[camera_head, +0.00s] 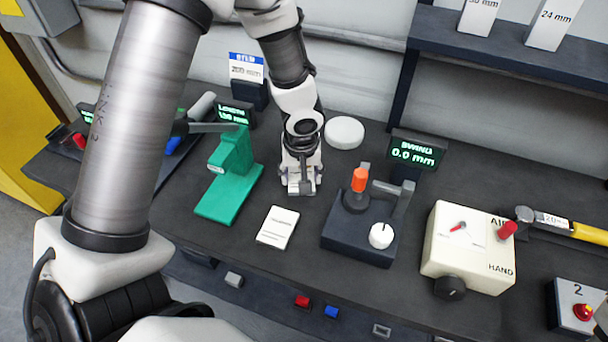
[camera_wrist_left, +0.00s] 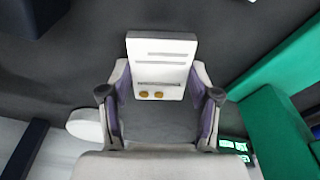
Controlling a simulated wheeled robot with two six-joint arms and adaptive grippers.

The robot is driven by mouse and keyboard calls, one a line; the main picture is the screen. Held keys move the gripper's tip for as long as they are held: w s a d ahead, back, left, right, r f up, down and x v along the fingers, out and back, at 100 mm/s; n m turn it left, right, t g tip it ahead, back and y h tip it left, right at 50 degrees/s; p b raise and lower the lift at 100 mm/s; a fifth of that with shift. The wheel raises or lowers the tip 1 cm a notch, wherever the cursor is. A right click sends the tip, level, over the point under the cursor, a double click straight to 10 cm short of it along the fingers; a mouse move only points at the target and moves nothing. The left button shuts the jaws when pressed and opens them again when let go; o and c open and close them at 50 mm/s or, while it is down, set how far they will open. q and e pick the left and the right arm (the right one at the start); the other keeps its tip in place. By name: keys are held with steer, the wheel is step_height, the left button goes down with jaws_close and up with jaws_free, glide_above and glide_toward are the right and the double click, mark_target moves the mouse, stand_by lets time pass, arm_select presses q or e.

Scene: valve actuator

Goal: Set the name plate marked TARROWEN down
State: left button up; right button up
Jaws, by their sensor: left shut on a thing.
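My left gripper (camera_head: 302,188) points down over the bench, between the green stand and the dark gauge base.
A white card (camera_head: 278,227) with small writing lies on the bench before the gripper. The green stand (camera_head: 230,180) is left, the gauge base (camera_head: 345,240) with an orange-topped part right. A white disc (camera_head: 344,132) lies behind. A cream AIR/HAND box (camera_head: 465,250) stands farther right.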

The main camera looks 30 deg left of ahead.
arm_select(q)
steer(key=shift+s, duration=0.15)
steer(key=shift+f+b, duration=0.15)
steer(key=shift+b, duration=0.2)
steer(key=o, duration=1.5)
steer(key=shift+c, duration=0.2)
step_height(320, 180, up, 4)
steer(key=shift+d+r+p, duration=0.1)
steer(key=shift+p, duration=1.15)
step_height(320, 180, up, 8)
steer(key=s+p, duration=0.1)
steer(key=shift+s+d, duration=0.2)
steer(key=shift+d, duration=0.25)
steer(key=shift+r+p, duration=0.2)
steer(key=shift+p, duration=0.1)
